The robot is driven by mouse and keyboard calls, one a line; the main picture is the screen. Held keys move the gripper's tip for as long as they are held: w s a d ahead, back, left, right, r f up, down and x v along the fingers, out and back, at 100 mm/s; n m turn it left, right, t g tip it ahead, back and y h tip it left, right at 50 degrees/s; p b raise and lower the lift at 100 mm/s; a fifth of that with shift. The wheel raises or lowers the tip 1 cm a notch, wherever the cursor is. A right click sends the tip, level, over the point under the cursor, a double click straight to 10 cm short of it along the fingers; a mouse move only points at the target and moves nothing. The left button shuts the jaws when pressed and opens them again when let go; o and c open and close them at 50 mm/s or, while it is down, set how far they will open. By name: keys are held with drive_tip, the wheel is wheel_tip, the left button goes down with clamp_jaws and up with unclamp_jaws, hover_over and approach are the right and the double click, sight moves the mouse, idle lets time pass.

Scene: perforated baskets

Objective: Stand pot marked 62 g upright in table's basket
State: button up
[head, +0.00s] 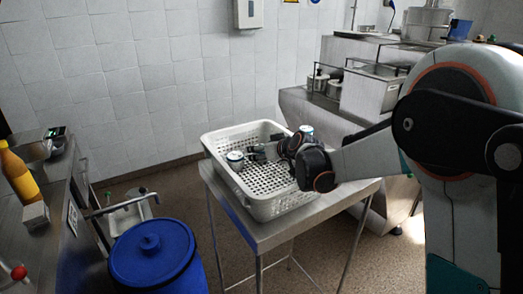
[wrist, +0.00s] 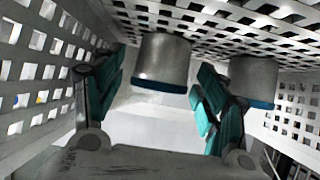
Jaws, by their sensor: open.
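The white perforated basket (head: 277,205) stands on the steel table (head: 262,232). My gripper (head: 250,153) reaches low into it from the right, fingers pointing left. A small pot (head: 235,156) with a pale top and dark blue band stands upright in the basket, at my fingertips. In the wrist view, which looks upside down, my open fingers (wrist: 158,92) lie either side of a grey, blue-edged pot (wrist: 162,60); contact cannot be told. A similar pot (wrist: 253,80) shows beyond the right finger. Another pale blue-topped item (head: 306,130) shows behind my wrist. No weight marking is readable.
A blue lidded barrel (head: 152,255) stands left of the table. A counter at far left holds a yellow bottle (head: 17,172) and a small box (head: 36,215). Steel shelving with pots (head: 333,90) stands behind right. The basket walls rise close around my gripper.

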drive_tip(key=shift+p+v, duration=0.9)
drive_tip(key=shift+v, duration=2.25)
